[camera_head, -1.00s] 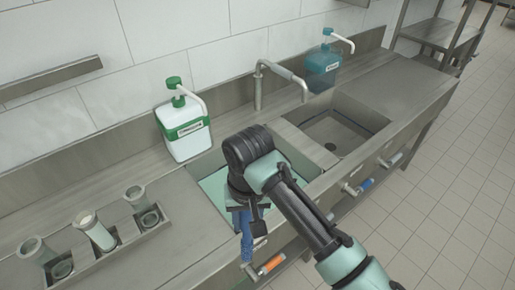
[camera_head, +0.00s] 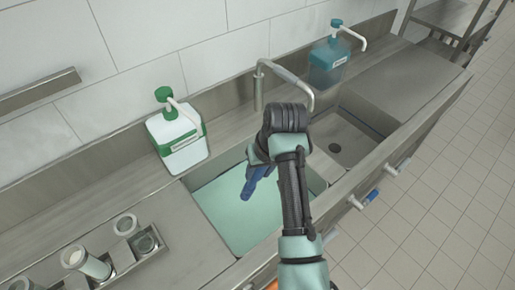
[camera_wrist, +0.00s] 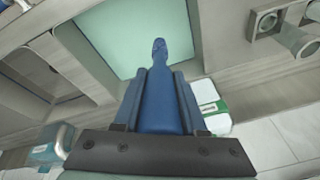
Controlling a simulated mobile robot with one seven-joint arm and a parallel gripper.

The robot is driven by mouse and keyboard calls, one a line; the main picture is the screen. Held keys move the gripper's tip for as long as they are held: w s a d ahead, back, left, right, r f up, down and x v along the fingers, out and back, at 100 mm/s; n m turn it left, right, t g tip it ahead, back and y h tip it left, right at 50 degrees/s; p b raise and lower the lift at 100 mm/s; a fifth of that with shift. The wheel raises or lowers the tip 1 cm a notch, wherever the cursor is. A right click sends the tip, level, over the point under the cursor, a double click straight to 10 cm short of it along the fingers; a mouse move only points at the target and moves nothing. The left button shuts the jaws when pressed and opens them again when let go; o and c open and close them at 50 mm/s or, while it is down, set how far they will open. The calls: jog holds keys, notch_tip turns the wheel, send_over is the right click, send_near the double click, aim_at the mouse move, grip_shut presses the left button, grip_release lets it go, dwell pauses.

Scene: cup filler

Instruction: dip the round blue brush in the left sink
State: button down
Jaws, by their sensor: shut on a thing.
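The left sink (camera_head: 230,222) is filled with pale green liquid, and it also shows in the wrist view (camera_wrist: 118,38). My gripper (camera_head: 259,160) is over the right, back part of this sink. Its jaws (camera_wrist: 155,85) are shut on the blue brush (camera_head: 252,183). In the wrist view the brush (camera_wrist: 158,62) lies between both fingers, its narrow end pointing out over the liquid. In the head view the brush hangs tilted, lower end to the left. It looks above the liquid, but I cannot tell the exact gap. My wrist hides its upper part.
The right sink (camera_head: 345,147) is empty. A faucet (camera_head: 259,90) stands behind the sinks. A white and green dispenser (camera_head: 178,140) stands at the left sink's back left, a teal dispenser (camera_head: 328,62) further right. Metal holders with a white-filled tube (camera_head: 88,264) are at front left.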

jog(key=shift+s+f+b, duration=0.25)
jog(key=shift+s+b, duration=0.1)
jog(key=shift+b, duration=0.2)
notch_tip(320, 180, down, 19)
jog(key=b, duration=1.2)
notch_tip(320, 180, up, 19)
jog(key=p, duration=1.8)
jog(key=shift+r, duration=0.15)
